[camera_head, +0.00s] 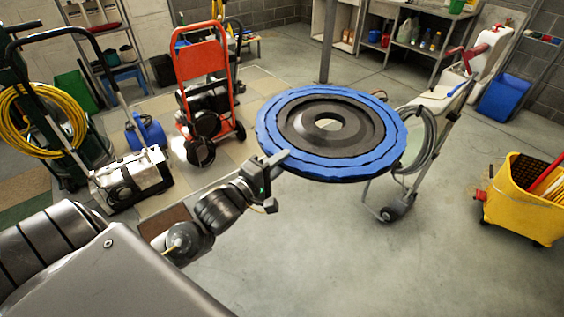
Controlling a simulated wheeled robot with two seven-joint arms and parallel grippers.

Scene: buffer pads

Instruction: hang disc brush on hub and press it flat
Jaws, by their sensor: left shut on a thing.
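The disc brush (388,127) is a large round disc with a blue outer ring, a dark grey raised middle and a hole at its centre. It is held in the air in the middle of the view, nearly level, with its top face towards me. My left gripper (277,160) is shut on the near left edge of its rim. The left arm reaches in from the lower left. I cannot make out the hub; it may be hidden behind the disc. My right gripper is not in view.
An orange hand truck (205,72) stands behind left, beside a white and black machine (130,178). A yellow mop bucket (515,205) is at the right. A wheeled frame with a grey hose (428,140) stands just right of the disc. The near concrete floor (400,270) is clear.

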